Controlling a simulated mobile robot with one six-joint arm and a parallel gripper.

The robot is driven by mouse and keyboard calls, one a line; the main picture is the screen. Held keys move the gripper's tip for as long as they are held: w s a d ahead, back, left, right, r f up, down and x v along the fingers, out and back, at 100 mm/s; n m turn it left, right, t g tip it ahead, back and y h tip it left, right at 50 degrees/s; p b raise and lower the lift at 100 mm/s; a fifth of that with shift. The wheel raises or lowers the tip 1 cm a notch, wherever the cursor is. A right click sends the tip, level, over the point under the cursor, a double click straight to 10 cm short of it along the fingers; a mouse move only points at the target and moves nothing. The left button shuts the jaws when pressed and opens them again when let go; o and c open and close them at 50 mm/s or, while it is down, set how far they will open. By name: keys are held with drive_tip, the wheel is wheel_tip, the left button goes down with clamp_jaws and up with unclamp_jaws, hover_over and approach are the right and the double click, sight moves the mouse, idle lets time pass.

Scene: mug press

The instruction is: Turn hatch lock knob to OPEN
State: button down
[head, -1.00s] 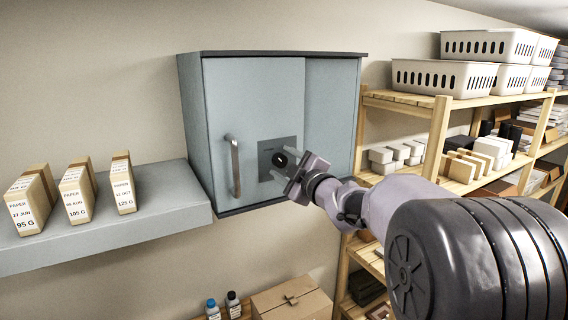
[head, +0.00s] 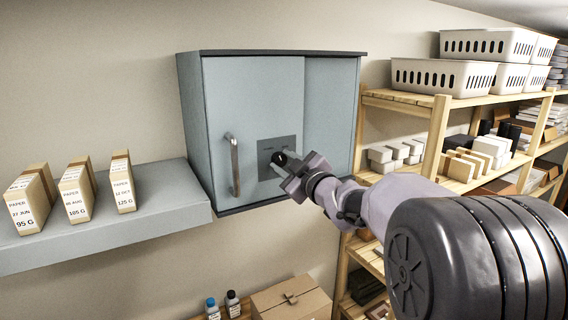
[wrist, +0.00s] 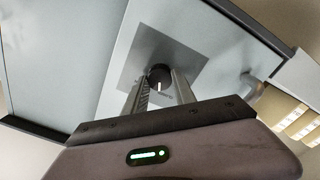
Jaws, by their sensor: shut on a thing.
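The hatch lock knob (head: 279,158) is a small round black knob on a dark grey square plate (head: 268,171) on the blue-grey cabinet's door (head: 255,100). In the wrist view the knob (wrist: 159,73) shows with a pale pointer mark at its edge towards my gripper. My gripper (head: 286,164) is at the plate, its two fingers on either side of the knob and shut on it; the fingers also show in the wrist view (wrist: 159,88). The plate's lettering is too small to read. The door is shut.
A metal bar handle (head: 234,165) stands out left of the plate. A grey wall shelf (head: 150,215) with three paper boxes is at the left. A wooden rack (head: 437,140) with white baskets (head: 444,77) stands close on the right.

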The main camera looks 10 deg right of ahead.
drive_tip(key=m+p, duration=0.1)
drive_tip(key=m, duration=0.5)
drive_tip(key=m+p, duration=0.1)
drive_tip(key=m, duration=0.5)
drive_tip(key=shift+d, duration=0.1)
drive_tip(key=shift+f+m, duration=0.1)
drive_tip(key=shift+m, duration=0.3)
drive_tip(key=c, duration=1)
unclamp_jaws()
